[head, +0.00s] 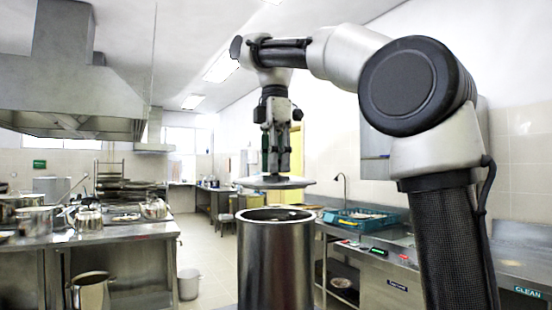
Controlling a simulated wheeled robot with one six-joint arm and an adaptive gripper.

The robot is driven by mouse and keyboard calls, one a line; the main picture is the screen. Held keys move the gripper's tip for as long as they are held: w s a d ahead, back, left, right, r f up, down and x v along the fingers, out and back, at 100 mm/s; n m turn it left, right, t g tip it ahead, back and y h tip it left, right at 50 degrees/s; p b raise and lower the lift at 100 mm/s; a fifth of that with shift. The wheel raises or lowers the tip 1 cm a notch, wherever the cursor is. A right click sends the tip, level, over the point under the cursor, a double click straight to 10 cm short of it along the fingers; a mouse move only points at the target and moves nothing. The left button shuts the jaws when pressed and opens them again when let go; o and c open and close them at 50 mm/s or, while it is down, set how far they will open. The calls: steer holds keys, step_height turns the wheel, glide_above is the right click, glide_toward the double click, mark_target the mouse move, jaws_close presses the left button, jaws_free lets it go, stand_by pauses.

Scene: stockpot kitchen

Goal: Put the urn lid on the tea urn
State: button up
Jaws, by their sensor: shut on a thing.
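The tea urn (276,262) is a tall shiny metal cylinder with an open top, upright at the bottom centre of the head view. The urn lid (256,184) is a flat, pale metal disc above the urn's mouth, roughly level and apart from the rim. The inside of the urn is mostly hidden.
A steel counter with a blue crate (362,220) stands to the right, behind the urn. A cooking bench (120,233) with several pots is at the left under a hood (75,85). A large pot (91,291) and a bin (189,284) stand low at the left.

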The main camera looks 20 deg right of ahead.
steer(key=shift+f, duration=2.75)
steer(key=shift+d+f, duration=0.1)
steer(key=shift+f, duration=0.45)
steer(key=o, duration=1.2)
steer(key=shift+o, duration=0.2)
